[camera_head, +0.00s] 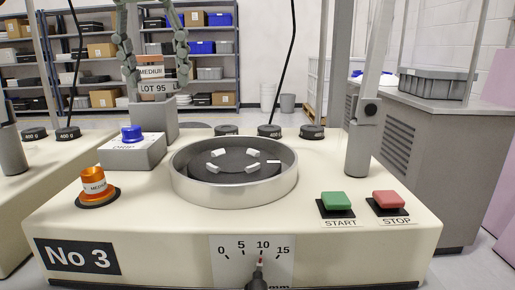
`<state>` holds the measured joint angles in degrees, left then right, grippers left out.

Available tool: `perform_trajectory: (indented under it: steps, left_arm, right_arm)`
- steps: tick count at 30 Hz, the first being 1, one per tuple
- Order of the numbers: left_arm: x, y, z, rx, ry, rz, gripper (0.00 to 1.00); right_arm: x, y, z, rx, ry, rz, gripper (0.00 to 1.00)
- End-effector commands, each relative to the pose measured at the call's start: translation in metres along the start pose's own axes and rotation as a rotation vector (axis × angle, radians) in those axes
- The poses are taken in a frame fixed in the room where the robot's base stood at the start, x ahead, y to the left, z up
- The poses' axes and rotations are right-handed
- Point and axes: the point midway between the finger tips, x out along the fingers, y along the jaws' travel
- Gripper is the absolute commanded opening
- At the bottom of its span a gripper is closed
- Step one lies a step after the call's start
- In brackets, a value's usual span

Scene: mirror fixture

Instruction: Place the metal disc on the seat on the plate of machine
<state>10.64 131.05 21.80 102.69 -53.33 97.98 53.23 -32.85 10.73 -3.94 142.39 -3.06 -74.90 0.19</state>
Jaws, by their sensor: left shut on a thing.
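The machine's round plate (205,171) sits in a metal ring (235,197). The plate is dark, with several short white blocks around its middle, and no disc shows on it. My left gripper (158,88) reaches down from the top left, behind and left of the ring. I cannot clearly see the metal disc. My right gripper is not in view.
A blue knob (132,133) on a box stands left of the ring. An orange knob (93,180) is at the front left. Green START (335,200) and red STOP (389,199) buttons are at the front right. A metal post (359,140) rises right of the ring. Black weights (269,131) line the back.

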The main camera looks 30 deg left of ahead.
Motion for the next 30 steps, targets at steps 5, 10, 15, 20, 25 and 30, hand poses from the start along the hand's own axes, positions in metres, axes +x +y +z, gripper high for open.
perform_trajectory:
  steps: [5, 10, 15, 20, 25, 30]
  left_arm:
    - [0.008, -0.021, -0.009, -0.005, 0.001, 0.006, 0.23]
    - [0.029, -0.058, -0.023, -0.003, 0.002, 0.008, 0.23]
    - [0.047, -0.093, -0.037, -0.004, 0.002, 0.005, 0.23]
    - [0.057, -0.112, -0.044, -0.006, 0.0, 0.003, 0.23]
    - [0.065, -0.116, -0.047, -0.008, 0.001, 0.002, 0.23]
    - [0.089, -0.115, -0.054, -0.007, 0.002, 0.002, 0.23]
  right_arm:
    - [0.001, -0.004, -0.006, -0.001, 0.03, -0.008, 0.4]
    - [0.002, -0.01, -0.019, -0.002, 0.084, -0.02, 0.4]
    - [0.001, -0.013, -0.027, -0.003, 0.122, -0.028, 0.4]
    - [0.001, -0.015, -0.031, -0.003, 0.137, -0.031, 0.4]
    - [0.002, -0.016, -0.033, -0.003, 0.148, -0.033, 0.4]
    - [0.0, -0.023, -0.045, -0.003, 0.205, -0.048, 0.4]
